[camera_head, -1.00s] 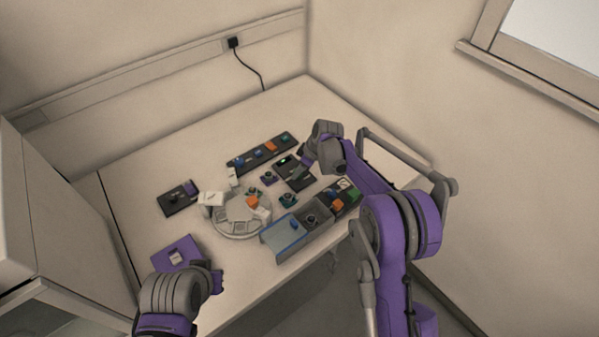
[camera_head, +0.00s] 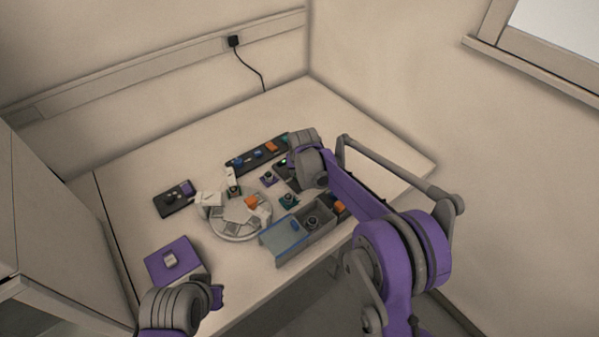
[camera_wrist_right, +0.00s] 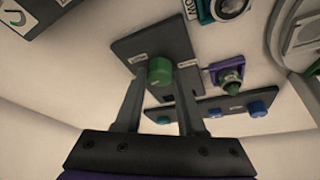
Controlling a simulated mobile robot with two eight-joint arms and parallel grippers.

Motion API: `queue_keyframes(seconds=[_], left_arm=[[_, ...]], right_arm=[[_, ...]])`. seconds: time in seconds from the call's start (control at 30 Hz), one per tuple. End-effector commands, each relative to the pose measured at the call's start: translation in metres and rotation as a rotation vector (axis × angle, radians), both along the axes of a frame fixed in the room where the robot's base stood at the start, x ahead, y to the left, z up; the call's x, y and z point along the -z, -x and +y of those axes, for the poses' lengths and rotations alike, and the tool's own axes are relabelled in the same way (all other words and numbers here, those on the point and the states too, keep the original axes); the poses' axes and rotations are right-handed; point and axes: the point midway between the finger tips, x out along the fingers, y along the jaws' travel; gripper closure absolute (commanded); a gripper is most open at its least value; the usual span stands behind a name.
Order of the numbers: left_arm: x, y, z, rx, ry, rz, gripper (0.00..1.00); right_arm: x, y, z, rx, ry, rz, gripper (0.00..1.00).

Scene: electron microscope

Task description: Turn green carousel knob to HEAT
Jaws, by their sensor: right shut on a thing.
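The green knob (camera_wrist_right: 160,71) stands on a dark panel (camera_wrist_right: 125,48) with small pale labels in the right wrist view; the labels are too small to read. My right gripper (camera_wrist_right: 159,80) is shut on this knob, one finger on each side. In the head view, my right wrist hides most of the panel (camera_head: 292,184). My left gripper (camera_head: 217,296) is low in the head view, near the table's front edge and away from the knob; its fingers do not show clearly.
Beside the panel are a purple holder with a green top (camera_wrist_right: 231,80) and a dark strip with blue knobs (camera_wrist_right: 258,108). A round white carousel (camera_head: 233,232), a grey open box (camera_head: 292,255) and a purple box (camera_head: 181,248) stand on the table. The back right of the table is clear.

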Motion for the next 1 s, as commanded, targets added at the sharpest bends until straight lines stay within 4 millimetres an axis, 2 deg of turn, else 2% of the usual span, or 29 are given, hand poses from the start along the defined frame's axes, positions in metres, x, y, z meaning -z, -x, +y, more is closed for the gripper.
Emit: queue_keyframes(seconds=[0.47,1.0], left_arm=[[0.003,0.000,0.000,0.000,0.000,0.001,1.00],[-0.007,-0.001,0.000,0.000,0.000,-0.003,1.00]], right_arm=[[0.000,-0.001,0.004,0.451,0.001,0.000,1.00],[-0.001,-0.002,0.006,0.946,-0.001,0.000,1.00]])
